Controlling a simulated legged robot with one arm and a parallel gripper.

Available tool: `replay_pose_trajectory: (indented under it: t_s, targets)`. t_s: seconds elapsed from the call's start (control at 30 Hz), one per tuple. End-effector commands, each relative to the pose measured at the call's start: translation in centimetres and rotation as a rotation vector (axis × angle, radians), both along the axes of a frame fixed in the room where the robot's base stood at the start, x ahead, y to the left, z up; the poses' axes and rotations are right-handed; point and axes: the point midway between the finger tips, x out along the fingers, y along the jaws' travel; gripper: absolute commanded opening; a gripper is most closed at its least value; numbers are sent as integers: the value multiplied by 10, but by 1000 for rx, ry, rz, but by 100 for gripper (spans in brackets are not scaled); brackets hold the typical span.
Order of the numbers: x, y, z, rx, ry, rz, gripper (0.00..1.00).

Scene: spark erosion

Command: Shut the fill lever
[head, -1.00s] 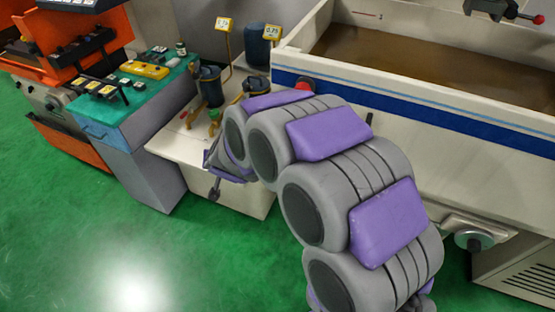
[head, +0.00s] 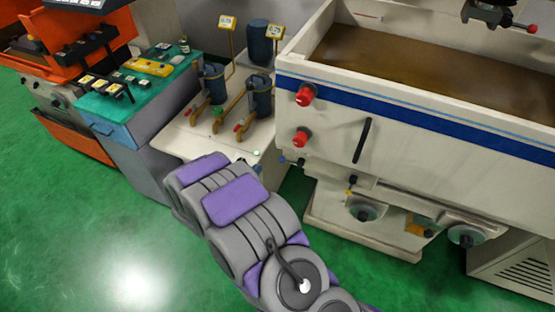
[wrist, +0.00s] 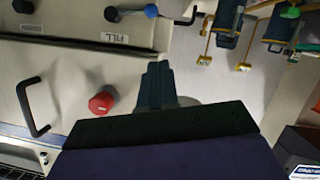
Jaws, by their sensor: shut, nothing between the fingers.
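The fill lever (wrist: 132,13) is at the top of the wrist view. It has a black base, a pale rod and a blue ball end (wrist: 150,11), and lies roughly level, beside a label reading FILL (wrist: 114,38). In the head view its blue ball (head: 282,160) shows low on the tank's left end, just beyond my arm. My gripper (wrist: 157,68) has its two dark fingers together, empty, and appears apart from the lever. In the head view my arm hides the gripper.
A red knob (wrist: 101,102) and a black handle (wrist: 34,107) are on the tank panel. A second black lever (wrist: 22,6) is at the wrist view's top left corner. Green floor is open at front left.

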Motion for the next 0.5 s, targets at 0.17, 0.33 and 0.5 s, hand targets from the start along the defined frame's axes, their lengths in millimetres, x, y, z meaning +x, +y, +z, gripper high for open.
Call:
replay_pose_trajectory:
  t_s: [0.17, 0.33, 0.5]
  targets:
    - [-1, -2, 0, -15, -8, -6, 0]
    - [-1, -1, 0, -13, -7, -5, 0]
    - [4, -4, -2, -13, -6, -6, 0]
